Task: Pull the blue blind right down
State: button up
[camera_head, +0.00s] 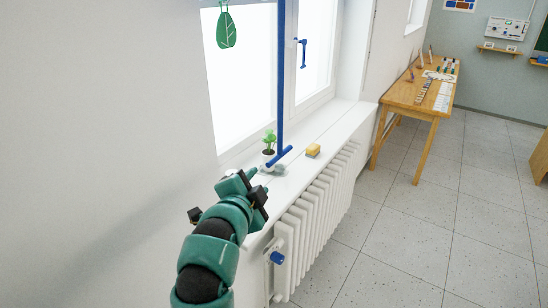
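A long, narrow blue upright piece (281,80) hangs in front of the window, running out of the top of the picture. At its lower end is a short blue crossbar (279,156), just above or at the windowsill. I see no wide blue blind cloth; the upper window is out of view, with only a grey edge (236,3) at the top. My gripper (258,181) is at the near end of the sill, below and left of the crossbar and apart from it in the picture. Its fingers look parted, with nothing seen between them.
A green leaf ornament (226,29) hangs by the glass. A white radiator (318,213) is below. Floor (400,225) is clear to the right.

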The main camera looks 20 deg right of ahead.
aim_at(274, 160)
jog(key=p+x, duration=0.5)
jog(key=x, duration=1)
jog(key=shift+w+d+r+p, duration=0.1)
jog(key=shift+w+p, duration=0.05)
jog(key=shift+p, duration=0.25)
grip_shut()
